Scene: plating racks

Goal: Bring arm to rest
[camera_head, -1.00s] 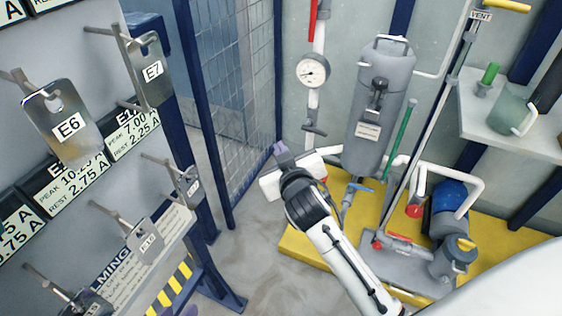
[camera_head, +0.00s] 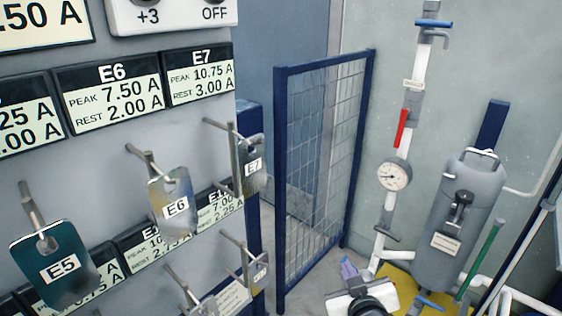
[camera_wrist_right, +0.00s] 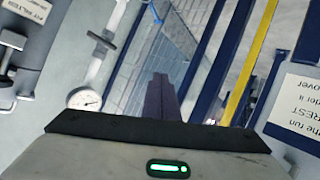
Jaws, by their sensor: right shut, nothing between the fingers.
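My right gripper (camera_head: 349,267) is at the bottom of the head view, in front of the yellow base and left of the grey tank. Its fingers are together and hold nothing. In the right wrist view the shut fingers (camera_wrist_right: 160,98) point toward the blue mesh gate, with no object between them. My right arm runs out of the head view at the bottom edge. My left gripper does not show.
At left, plates E5 (camera_head: 62,245), E6 (camera_head: 171,228) and E7 (camera_head: 250,180) hang on hooks of the grey panel. A blue mesh gate (camera_head: 280,180) stands mid-view. At right are a gauge (camera_head: 394,175), pipes and a grey tank (camera_head: 455,235).

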